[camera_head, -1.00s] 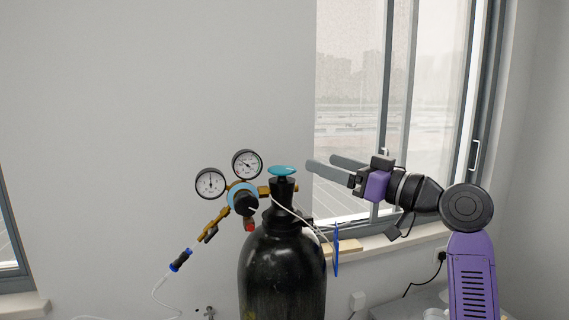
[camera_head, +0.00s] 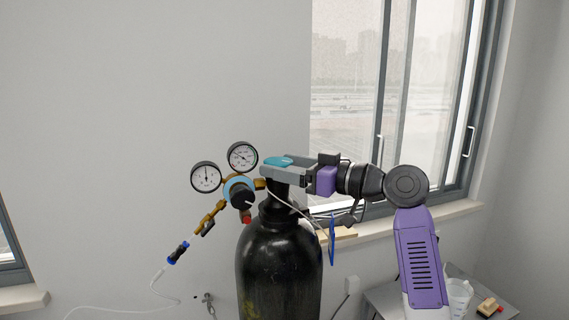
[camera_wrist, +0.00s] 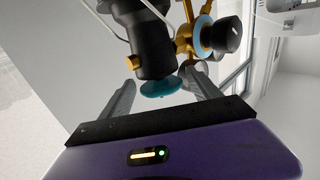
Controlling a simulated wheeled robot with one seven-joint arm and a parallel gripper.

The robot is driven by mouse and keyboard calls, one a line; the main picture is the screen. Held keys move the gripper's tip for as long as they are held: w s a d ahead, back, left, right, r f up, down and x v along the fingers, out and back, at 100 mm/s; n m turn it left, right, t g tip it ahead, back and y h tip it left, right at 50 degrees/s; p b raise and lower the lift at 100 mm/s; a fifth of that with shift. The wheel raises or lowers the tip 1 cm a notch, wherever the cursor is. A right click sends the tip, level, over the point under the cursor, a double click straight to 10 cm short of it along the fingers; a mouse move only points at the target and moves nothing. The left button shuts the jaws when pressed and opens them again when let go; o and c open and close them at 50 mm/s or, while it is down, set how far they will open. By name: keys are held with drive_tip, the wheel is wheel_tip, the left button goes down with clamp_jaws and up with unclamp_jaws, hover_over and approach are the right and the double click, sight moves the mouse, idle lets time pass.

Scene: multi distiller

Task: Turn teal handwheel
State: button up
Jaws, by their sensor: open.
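The teal handwheel (camera_head: 279,161) sits on top of the black gas cylinder (camera_head: 279,262). My gripper (camera_head: 277,168) reaches in from the right at the height of the handwheel, with its fingers roughly level. In the wrist view the teal handwheel (camera_wrist: 161,87) lies between the two open grey fingers of my gripper (camera_wrist: 160,88), a finger on each side. Gaps show there between the wheel and the fingers. In the head view the near finger hides part of the wheel's lower edge and the cylinder neck.
Two round gauges (camera_head: 206,176) and a brass regulator with a black knob (camera_head: 241,194) stand left of the cylinder neck. A white hose runs from a blue-and-black connector (camera_head: 178,252). A blue tag (camera_head: 332,239) hangs at the right. A window is behind.

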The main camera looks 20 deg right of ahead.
drive_tip(key=c, duration=1.2)
drive_tip(key=shift+a+m+t+h, duration=0.1)
drive_tip(key=shift+m+t+h, duration=0.2)
drive_tip(key=shift+h, duration=0.1)
drive_tip(key=m+h, duration=0.1)
drive_tip(key=m+t+h+p, duration=0.1)
drive_tip(key=shift+s+a+t+h, duration=0.2)
drive_tip(key=shift+t+h, duration=0.1)
drive_tip(key=shift+h, duration=0.1)
drive_tip(key=m+h+p, duration=0.1)
drive_tip(key=m+t+h+p, duration=0.1)
drive_tip(key=shift+a+r+h, duration=0.15)
drive_tip(key=shift+h, duration=0.25)
drive_tip(key=shift+a+m+t+h+p, duration=0.1)
drive_tip(key=shift+m+t+h+p, duration=0.3)
drive_tip(key=shift+m+h+p, duration=1.3)
drive_tip(key=shift+f+h+b, duration=0.2)
drive_tip(key=shift+h+b, duration=0.5)
drive_tip(key=shift+h, duration=0.1)
